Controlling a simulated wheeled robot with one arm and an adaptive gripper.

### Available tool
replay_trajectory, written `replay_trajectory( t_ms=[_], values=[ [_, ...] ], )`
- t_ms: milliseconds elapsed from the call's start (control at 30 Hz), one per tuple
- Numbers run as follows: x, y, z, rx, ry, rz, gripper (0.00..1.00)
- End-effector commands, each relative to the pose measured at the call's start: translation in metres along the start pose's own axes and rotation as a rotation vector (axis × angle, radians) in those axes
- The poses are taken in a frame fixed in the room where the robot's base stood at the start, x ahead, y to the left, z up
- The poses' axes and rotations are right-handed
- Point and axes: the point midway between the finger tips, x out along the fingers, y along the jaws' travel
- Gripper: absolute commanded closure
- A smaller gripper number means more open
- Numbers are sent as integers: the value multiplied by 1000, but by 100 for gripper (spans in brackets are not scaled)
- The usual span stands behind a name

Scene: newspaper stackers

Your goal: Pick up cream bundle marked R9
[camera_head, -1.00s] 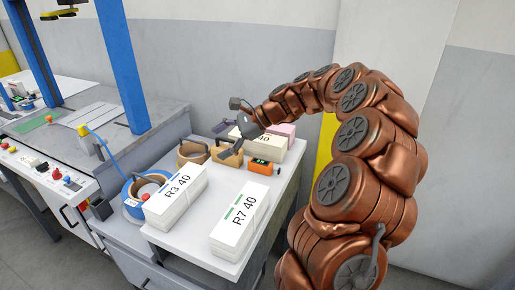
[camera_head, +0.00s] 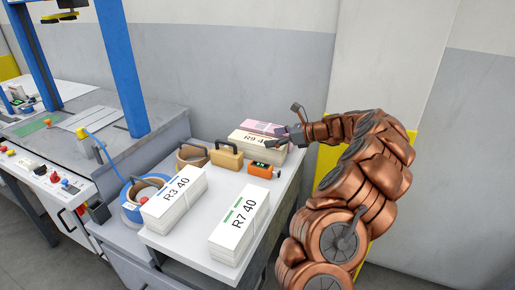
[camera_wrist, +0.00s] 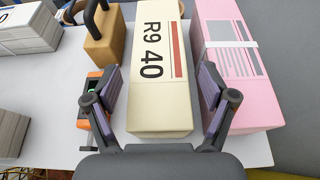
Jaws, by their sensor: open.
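The cream bundle marked R9 40 (camera_wrist: 157,75) lies on the white table, with a red stripe along its top. In the head view the R9 bundle (camera_head: 258,145) is at the back right of the table, partly hidden by my gripper. My gripper (camera_wrist: 160,105) is open in the wrist view, one finger on each side of the near part of the cream bundle. Its fingers look apart from the bundle; their height over it is hard to tell. In the head view my gripper (camera_head: 291,133) is above the right end of the bundle.
A pink bundle (camera_wrist: 236,60) lies close right of the cream one, near the right finger. A tan block with a black handle (camera_wrist: 104,38) and an orange device (camera_wrist: 88,108) are on the left. White bundles R3 (camera_head: 174,203) and R7 (camera_head: 240,226) lie in front.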

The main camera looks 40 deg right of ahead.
Motion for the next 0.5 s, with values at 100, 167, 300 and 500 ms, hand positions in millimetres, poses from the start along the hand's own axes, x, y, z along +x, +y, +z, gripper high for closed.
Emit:
replay_trajectory(
  t_ms=[100,167,300,500],
  values=[
    [13,2,2,1,1,3,17],
    [21,2,3,1,2,3,17],
    [40,2,3,-1,3,1,17],
    [47,2,4,-1,0,0,17]
  ],
)
